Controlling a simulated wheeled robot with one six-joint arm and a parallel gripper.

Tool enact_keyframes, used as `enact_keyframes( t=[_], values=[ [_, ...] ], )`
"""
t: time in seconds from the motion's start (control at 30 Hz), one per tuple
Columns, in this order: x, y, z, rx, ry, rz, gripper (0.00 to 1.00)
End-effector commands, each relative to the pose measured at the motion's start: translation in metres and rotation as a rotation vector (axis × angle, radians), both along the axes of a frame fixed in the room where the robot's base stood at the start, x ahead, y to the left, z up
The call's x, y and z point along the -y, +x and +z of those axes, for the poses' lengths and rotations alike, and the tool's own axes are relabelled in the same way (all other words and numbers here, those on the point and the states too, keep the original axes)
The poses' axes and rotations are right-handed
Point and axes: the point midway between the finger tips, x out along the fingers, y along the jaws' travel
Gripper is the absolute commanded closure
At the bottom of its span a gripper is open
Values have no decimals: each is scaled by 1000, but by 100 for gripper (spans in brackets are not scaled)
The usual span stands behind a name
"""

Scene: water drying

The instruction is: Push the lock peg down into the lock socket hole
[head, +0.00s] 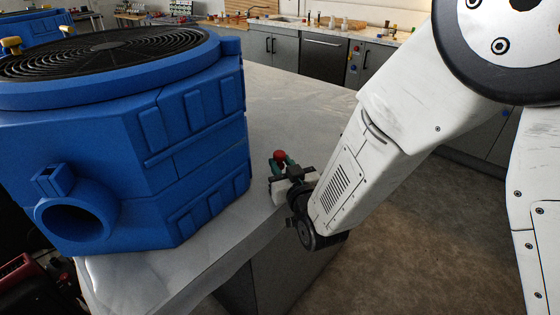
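A big blue machine (150,130) with a round black grille on top stands on the left of the grey table. A blue round outlet (72,222) juts from its near side. Above the outlet sits a small blue block with a dark square opening (44,179), which looks like the lock socket. My gripper (283,172) is at the table's right edge, right of the machine and well apart from the outlet. A small red knob and green part (280,157) show at its tip. I cannot tell whether they are held, or whether they are the lock peg. The fingers are too small to read.
The grey table (275,110) is bare behind and right of the machine. Its right edge drops to open floor (385,220). A counter with cabinets (285,52) runs along the back. A dark red machine (30,285) stands low at the left.

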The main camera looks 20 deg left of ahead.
Motion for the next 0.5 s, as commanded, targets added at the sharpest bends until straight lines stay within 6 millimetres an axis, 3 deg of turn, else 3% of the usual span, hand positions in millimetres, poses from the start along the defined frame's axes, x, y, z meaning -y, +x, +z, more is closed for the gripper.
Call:
enact_keyframes(
  t=[0.03, 0.1, 0.5],
  values=[
    [0, 0, 0, 0, 0, 0, 88],
    [0, 0, 0, 0, 0, 0, 99],
    [0, 0, 5, 1, 1, 0, 99]
  ],
)
